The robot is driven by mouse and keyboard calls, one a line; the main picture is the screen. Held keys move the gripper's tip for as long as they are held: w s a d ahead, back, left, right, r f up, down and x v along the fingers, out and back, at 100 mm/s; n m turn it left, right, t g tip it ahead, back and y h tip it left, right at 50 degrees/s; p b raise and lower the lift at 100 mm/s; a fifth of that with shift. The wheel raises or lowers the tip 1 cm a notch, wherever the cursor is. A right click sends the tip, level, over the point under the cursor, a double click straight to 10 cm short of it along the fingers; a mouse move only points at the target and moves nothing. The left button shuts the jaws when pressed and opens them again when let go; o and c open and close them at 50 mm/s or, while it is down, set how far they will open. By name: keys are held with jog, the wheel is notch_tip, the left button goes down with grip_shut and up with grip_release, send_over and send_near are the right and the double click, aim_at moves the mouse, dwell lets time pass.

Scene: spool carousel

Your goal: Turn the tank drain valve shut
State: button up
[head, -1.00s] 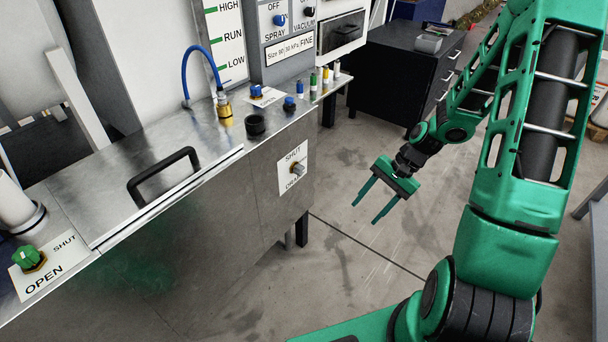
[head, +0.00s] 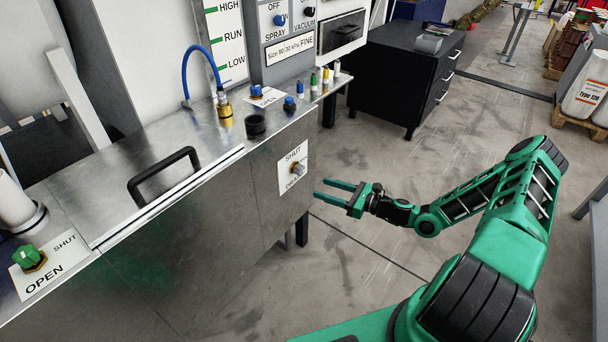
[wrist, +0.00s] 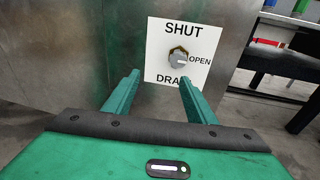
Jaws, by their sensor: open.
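The drain valve (head: 298,168) is a small grey knob on a white plate (head: 286,182) on the front of the metal tank, labelled SHUT at the top and DRAIN at the bottom. In the wrist view the knob (wrist: 179,59) has a brass collar, and the word OPEN stands to its right. Its grip seems to point right, towards OPEN. My gripper (head: 334,190) is open and empty, pointing left towards the tank front. Its fingertips are apart from the plate, to the right of it in the head view. In the wrist view the gripper (wrist: 160,84) has the knob beyond its fingertips, right of centre.
A green valve knob (head: 28,256) marked OPEN and SHUT sits on the tank top at left. A black handle (head: 163,176) is on the lid. A dark cabinet (head: 400,80) stands behind. The floor right of the tank is clear.

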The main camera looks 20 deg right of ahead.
aim_at(303, 171)
jog(key=w+a+m, duration=0.1)
jog(key=w, duration=0.2)
jog(key=w+a+m+t, duration=0.1)
jog(key=w+a, duration=0.1)
jog(key=w, duration=0.2)
jog(key=w+a+t+h, duration=0.1)
jog(key=w+a, duration=0.1)
jog(key=w, duration=0.1)
jog(key=shift+w+m, duration=0.15)
jog(key=shift+m, duration=0.25)
jog(key=c, duration=1)
jog(key=shift+c, duration=0.2)
